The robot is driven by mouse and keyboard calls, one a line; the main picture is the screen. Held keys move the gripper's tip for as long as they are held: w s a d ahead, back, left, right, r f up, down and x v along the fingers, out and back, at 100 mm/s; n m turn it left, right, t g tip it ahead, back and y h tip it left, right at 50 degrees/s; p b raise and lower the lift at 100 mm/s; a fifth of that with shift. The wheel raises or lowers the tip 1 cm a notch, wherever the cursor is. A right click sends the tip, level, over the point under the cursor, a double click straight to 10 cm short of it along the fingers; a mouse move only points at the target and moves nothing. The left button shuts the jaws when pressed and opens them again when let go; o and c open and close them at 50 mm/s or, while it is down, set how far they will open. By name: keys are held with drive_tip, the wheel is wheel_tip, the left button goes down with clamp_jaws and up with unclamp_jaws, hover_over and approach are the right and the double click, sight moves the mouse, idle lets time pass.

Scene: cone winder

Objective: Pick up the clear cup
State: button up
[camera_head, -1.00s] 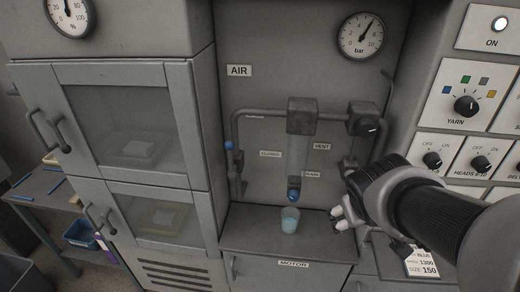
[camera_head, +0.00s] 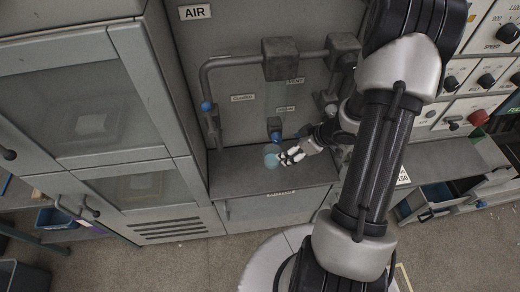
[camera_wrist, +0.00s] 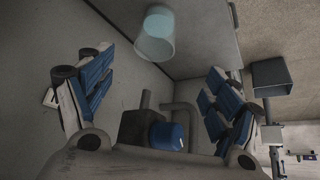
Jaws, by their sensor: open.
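The clear cup (camera_head: 270,160) stands on the grey ledge (camera_head: 236,182) under the pipework, tinted pale blue. My gripper (camera_head: 291,156) is just to its right in the head view, with its white fingertips partly overlapping it. In the wrist view the cup (camera_wrist: 154,42) shows near the top, beyond the fingertips and roughly in line with the gap between them. My gripper (camera_wrist: 160,66) is open and empty in that view, with blue pads on both fingers. I cannot tell whether a finger touches the cup.
A blue valve knob (camera_head: 276,136) hangs just above the cup; it also shows low between the fingers in the wrist view (camera_wrist: 167,137). Grey pipes (camera_head: 232,60) frame the recess. A cabinet (camera_head: 140,120) closes off the left side. The ledge left of the cup is clear.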

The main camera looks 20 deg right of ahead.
drive_tip(key=b, duration=0.4)
approach(271, 156)
drive_tip(key=a, duration=0.1)
drive_tip(key=s+a, duration=0.1)
drive_tip(key=shift+s+a+r, duration=0.2)
drive_tip(key=shift+a+r, duration=0.1)
drive_tip(key=shift+r, duration=0.1)
drive_tip(key=shift+w+a+f+b, duration=0.2)
drive_tip(key=shift+w+f+b, duration=0.1)
drive_tip(key=shift+w+f, duration=0.05)
drive_tip(key=x, duration=0.1)
drive_tip(key=b+x, duration=0.1)
drive_tip(key=x, duration=0.1)
drive_tip(key=b+x, duration=0.1)
drive_tip(key=x, duration=0.1)
drive_tip(key=shift+w+d+f, duration=0.15)
drive_tip(key=shift+w+d, duration=0.05)
drive_tip(key=shift+d, duration=0.1)
drive_tip(key=shift+c, duration=0.6)
drive_tip(key=c, duration=1.2)
drive_tip(key=shift+o, duration=0.2)
drive_tip(key=shift+a+r, duration=0.1)
drive_tip(key=shift+r, duration=0.25)
